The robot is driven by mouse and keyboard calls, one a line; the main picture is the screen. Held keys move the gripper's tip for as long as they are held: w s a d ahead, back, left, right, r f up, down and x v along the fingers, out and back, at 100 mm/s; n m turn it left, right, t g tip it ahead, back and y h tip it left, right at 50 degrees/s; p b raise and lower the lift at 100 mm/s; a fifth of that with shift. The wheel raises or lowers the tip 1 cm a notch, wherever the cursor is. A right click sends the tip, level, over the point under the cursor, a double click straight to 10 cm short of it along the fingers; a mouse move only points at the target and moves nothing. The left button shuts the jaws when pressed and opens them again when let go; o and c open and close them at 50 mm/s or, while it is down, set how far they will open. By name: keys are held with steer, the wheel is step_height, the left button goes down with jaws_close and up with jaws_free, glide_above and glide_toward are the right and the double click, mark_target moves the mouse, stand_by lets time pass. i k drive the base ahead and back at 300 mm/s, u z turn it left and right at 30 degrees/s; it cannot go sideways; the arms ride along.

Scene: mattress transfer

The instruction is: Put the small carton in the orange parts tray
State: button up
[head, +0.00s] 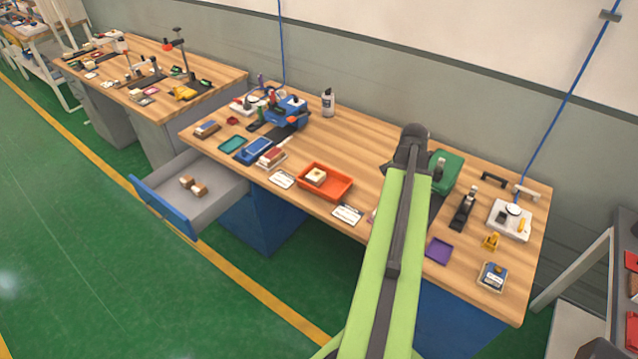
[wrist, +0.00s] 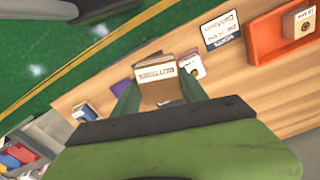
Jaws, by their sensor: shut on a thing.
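My gripper (wrist: 158,92) is shut on a small brown carton (wrist: 157,88) with a pale printed label along its upper edge. The carton is between the two green fingers in the wrist view. In the head view my arm hides the gripper and the carton. The orange parts tray (head: 349,194) stands on the workbench, left of my arm in the head view. It also shows at the upper right of the wrist view (wrist: 263,42), apart from my gripper. A small cream and tan block (head: 316,175) lies in the tray.
A printed card (head: 347,214) lies beside the orange tray. A pale pinkish item (wrist: 190,66) shows close behind the held carton. A purple tray (head: 439,250) is right of my arm. An open drawer (head: 215,196) juts out at left. Bare wood lies behind the orange tray.

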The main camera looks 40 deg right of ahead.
mark_target(334, 190)
steer(key=z, duration=0.05)
steer(key=i, duration=1.15)
steer(key=z, duration=0.1)
